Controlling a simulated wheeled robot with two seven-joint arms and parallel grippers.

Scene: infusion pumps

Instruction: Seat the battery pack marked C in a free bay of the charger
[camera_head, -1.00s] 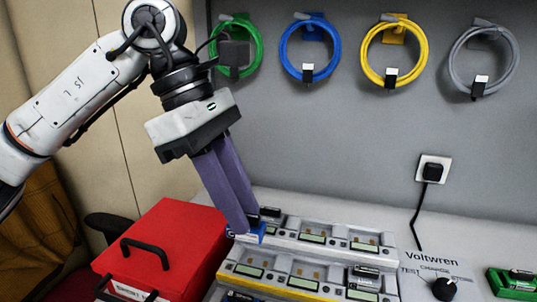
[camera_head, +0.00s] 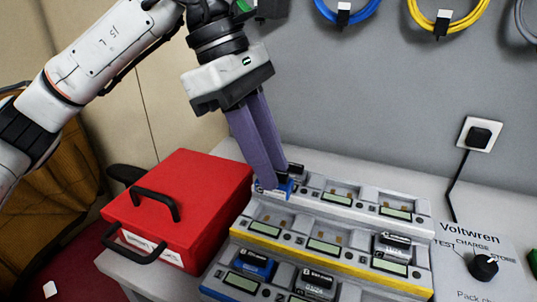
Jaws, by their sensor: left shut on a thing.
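The charger (camera_head: 335,251) is a pale stepped unit with three tiers of bays and small displays, and a yellow strip along its middle tier. My left gripper (camera_head: 273,182), with long purple fingers pointing down, is shut on a blue battery pack (camera_head: 284,190) at the left end of the top tier. The fingers hide much of this pack; I cannot read its letter or tell whether it is fully down. A blue pack (camera_head: 255,263) and a black pack (camera_head: 316,279) sit in the bottom tier. My right gripper is not in view.
A red box (camera_head: 190,190) with black handles stands left of the charger. A Voltwren panel (camera_head: 470,252) with a black knob (camera_head: 484,267) lies to the right. A plugged wall socket (camera_head: 480,135) and coiled cables (camera_head: 445,18) are on the wall behind.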

